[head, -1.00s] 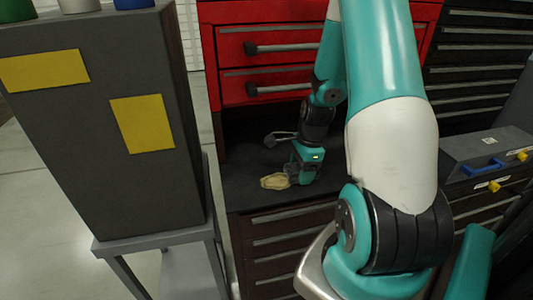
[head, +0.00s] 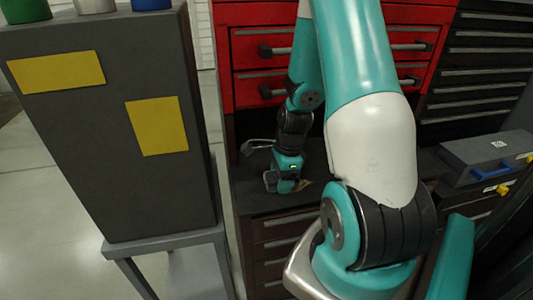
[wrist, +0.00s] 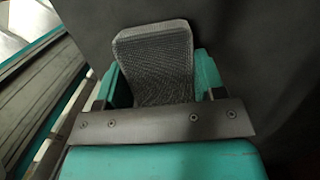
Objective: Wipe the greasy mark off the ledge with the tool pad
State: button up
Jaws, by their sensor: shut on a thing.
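My gripper (head: 284,180) is low at the dark ledge (head: 246,196) below the red drawers in the head view. In the wrist view, my gripper (wrist: 160,80) is shut on the tool pad (wrist: 155,45), a grey, mesh-textured pad between the teal fingers. A small piece of the yellowish greasy mark (head: 304,185) shows on the ledge just right of my gripper. The gripper covers the area beside it, so I cannot tell the mark's full extent. Whether the pad touches the ledge is not clear.
Red drawers (head: 345,50) with dark bar handles stand behind the ledge. A grey toolbox (head: 485,158) with a blue handle is at right. A tall dark cabinet (head: 110,120) with yellow patches stands on a grey stand (head: 165,245) at left. Dark drawers (head: 275,235) are below the ledge.

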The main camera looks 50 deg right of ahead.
jog(key=shift+w+a, duration=0.4)
jog(key=shift+a, duration=0.25)
jog(key=shift+w+a+r+p, duration=0.15)
jog(key=shift+w+a+p, duration=0.05)
jog(key=shift+p, duration=0.3)
notch_tip(320, 180, up, 8)
jog(key=p, duration=0.6)
jog(key=shift+s, duration=0.1)
jog(key=shift+d+f, duration=0.1)
jog(key=shift+f, duration=0.1)
jog(key=shift+f, duration=0.1)
